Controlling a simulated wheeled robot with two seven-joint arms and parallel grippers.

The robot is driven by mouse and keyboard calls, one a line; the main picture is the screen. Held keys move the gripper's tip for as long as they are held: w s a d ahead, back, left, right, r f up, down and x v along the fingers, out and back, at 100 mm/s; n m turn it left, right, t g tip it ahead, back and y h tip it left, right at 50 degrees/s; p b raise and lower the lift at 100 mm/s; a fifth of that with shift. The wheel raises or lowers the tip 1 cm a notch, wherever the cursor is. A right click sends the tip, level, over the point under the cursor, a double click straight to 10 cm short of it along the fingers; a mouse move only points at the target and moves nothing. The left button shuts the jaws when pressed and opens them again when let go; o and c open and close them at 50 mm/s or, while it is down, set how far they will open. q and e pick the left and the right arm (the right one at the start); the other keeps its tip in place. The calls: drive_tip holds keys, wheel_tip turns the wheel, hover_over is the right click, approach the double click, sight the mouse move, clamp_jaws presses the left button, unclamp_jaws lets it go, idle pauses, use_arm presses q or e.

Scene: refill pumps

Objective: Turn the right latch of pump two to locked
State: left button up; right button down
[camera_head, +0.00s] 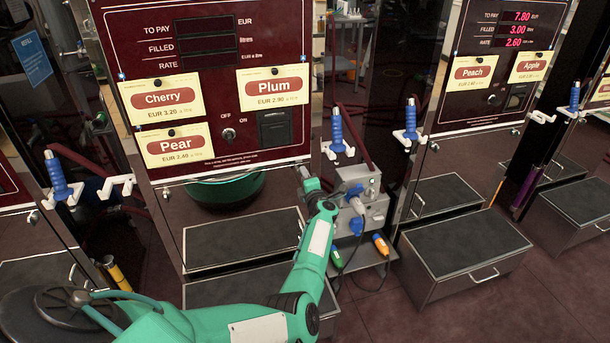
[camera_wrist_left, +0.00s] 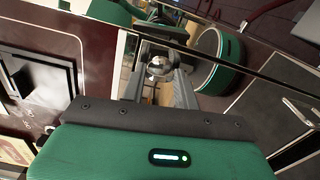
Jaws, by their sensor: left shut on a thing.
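The pump (camera_head: 207,105) with the Cherry, Plum and Pear cards has a dark red panel; I see no pump number that I can read. My left gripper (camera_head: 307,180) is at the lower right corner of this panel. In the left wrist view, my left gripper (camera_wrist_left: 160,88) is shut on a small round metal knob (camera_wrist_left: 159,67), which looks like the right latch. The fingers partly cover it, and its locked or unlocked position cannot be read. A small left latch (camera_head: 166,193) shows below the panel's left corner. My right gripper is not in view.
A grey box with cables (camera_head: 368,205) stands close to the right of my left gripper. Blue-handled nozzles (camera_head: 338,132) hang beside the pumps. A dark-topped step (camera_head: 242,240) lies below the pump. Another pump (camera_head: 495,75) with Peach and Apple cards is at the right.

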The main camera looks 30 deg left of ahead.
use_arm(q)
drive_tip(key=shift+m, duration=0.8)
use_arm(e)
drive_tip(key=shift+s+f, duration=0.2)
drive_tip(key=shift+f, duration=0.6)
use_arm(q)
drive_tip(key=o, duration=1)
